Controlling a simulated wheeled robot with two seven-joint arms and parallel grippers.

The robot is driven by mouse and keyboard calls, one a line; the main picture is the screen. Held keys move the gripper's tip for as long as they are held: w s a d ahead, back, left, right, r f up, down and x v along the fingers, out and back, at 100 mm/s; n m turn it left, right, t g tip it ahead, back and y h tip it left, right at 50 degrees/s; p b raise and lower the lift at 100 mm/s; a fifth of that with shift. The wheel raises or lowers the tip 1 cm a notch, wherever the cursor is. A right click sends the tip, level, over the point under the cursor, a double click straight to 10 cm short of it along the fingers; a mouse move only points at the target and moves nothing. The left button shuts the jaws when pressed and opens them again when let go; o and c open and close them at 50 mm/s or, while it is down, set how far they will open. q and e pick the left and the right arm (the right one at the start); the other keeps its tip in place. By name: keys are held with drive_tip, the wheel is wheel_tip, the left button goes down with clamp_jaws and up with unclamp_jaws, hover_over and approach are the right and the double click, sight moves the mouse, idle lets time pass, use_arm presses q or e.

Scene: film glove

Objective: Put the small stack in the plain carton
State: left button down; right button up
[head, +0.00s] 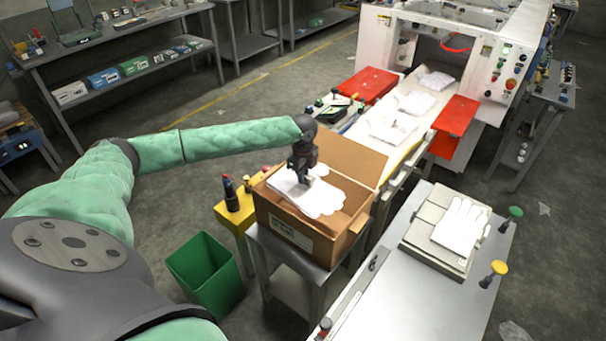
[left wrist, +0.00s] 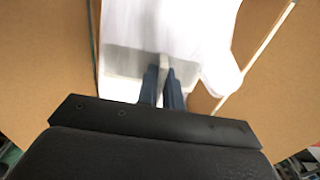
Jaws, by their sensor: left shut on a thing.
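The small stack (head: 318,198) is a pile of white film gloves. It is inside the opening of the brown plain carton (head: 285,231), with the glove fingers toward the right. My left gripper (head: 305,180) reaches down over the carton and is shut on the stack's near edge. In the left wrist view the stack (left wrist: 165,30) extends away from the two dark fingers (left wrist: 163,88), between brown carton walls (left wrist: 45,50). I cannot tell whether the stack touches the carton floor. My right gripper is not in view.
The carton stands on a small metal table (head: 310,272), with an open flap at the back. A green bin (head: 205,275) stands at left. A glove lies on a grey plate (head: 437,230) at right. A conveyor with white gloves (head: 415,103) runs to a machine between red panels.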

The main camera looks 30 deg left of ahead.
use_arm(q)
drive_tip(key=shift+f, duration=0.3)
